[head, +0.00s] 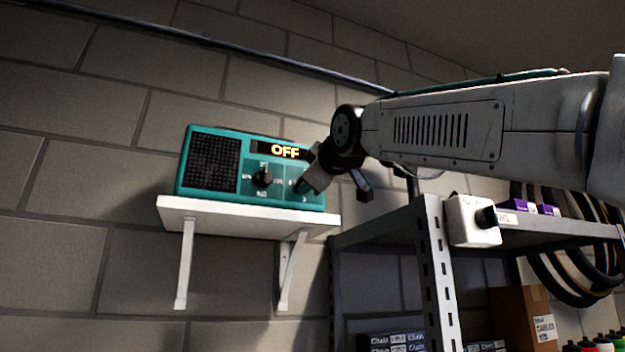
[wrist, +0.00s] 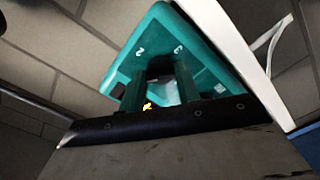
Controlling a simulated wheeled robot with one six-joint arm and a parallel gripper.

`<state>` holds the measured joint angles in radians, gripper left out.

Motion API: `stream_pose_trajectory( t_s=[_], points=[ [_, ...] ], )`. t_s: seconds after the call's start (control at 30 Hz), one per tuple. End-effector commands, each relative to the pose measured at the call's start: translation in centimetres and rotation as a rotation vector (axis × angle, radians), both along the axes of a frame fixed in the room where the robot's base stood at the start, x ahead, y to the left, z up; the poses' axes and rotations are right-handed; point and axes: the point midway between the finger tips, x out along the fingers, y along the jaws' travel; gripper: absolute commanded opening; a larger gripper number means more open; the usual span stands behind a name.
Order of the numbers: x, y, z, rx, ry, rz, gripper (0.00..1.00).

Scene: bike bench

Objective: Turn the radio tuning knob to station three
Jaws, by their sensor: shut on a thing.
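The teal radio (head: 215,165) sits on a white wall shelf (head: 250,219). Its display (head: 284,151) reads OFF. A black knob (head: 263,178) with small labels around it is on the middle of its front. My gripper (head: 308,182) is at the right part of the front, shut on the tuning knob, which it mostly hides. In the wrist view my gripper (wrist: 160,78) has its fingers against the radio front (wrist: 190,40), with two dial marks beyond the fingertips; one looks like a 2. The knob's pointer cannot be made out.
A metal rack (head: 437,270) stands below and right of the radio. A white box with a black knob (head: 473,222) is on its upright. A cardboard box (head: 522,313) and hanging tyres are farther right. The brick wall left of the radio is clear.

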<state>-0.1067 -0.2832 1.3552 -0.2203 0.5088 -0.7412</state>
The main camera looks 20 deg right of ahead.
Motion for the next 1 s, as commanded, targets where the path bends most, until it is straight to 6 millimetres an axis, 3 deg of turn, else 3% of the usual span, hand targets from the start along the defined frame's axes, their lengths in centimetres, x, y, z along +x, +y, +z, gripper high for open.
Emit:
stream_pose_trajectory(
  t_s=[1.0],
  points=[
    [0.01, 0.22, -0.18, 0.963, 0.002, -0.001, 0.10]
  ],
)
